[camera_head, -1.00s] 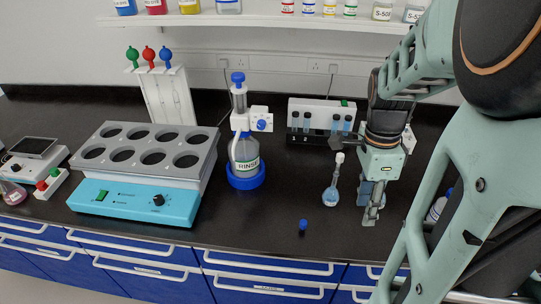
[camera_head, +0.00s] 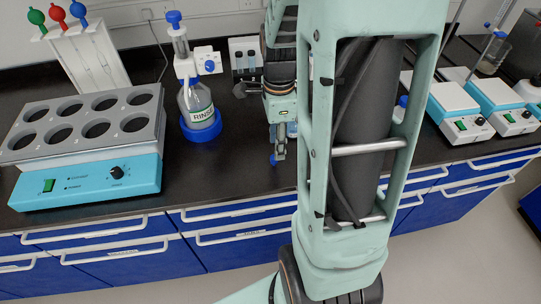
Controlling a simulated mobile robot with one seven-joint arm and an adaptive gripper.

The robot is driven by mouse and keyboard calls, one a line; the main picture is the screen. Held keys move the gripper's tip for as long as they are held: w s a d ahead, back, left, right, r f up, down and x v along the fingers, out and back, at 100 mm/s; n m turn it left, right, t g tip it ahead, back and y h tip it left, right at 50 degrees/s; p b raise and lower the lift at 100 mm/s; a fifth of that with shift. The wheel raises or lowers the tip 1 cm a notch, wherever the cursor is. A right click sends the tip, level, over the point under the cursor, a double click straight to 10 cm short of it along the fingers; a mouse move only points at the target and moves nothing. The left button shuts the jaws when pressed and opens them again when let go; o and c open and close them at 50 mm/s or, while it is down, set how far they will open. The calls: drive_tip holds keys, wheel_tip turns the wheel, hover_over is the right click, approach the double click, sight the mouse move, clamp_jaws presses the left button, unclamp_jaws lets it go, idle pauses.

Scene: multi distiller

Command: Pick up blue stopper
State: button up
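The small blue stopper (camera_head: 272,159) shows near the counter's front edge, at the tips of my gripper (camera_head: 279,155). My gripper points down over the counter, and its fingers overlap the stopper in the picture. The fingers are small and partly seen side on, so I cannot tell whether they are open or shut on the stopper. I also cannot tell whether the stopper touches the counter. The flask seen earlier beside the stopper is mostly or fully hidden behind my arm.
A blue-and-grey block with several round wells (camera_head: 88,150) stands at left. A rinse bottle (camera_head: 196,100) in a blue ring stands behind and left of the gripper. Teal-based hotplates (camera_head: 462,112) stand at right. The dark counter (camera_head: 225,165) is clear left of the stopper.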

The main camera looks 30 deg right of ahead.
sight(274, 161)
drive_tip(key=f, duration=0.6)
drive_tip(key=shift+w+a+f, duration=0.15)
drive_tip(key=shift+w+f, duration=0.05)
drive_tip(key=shift+w, duration=0.05)
drive_tip(key=c, duration=0.8)
drive_tip(key=shift+r, duration=0.1)
drive_tip(key=shift+c, duration=0.2)
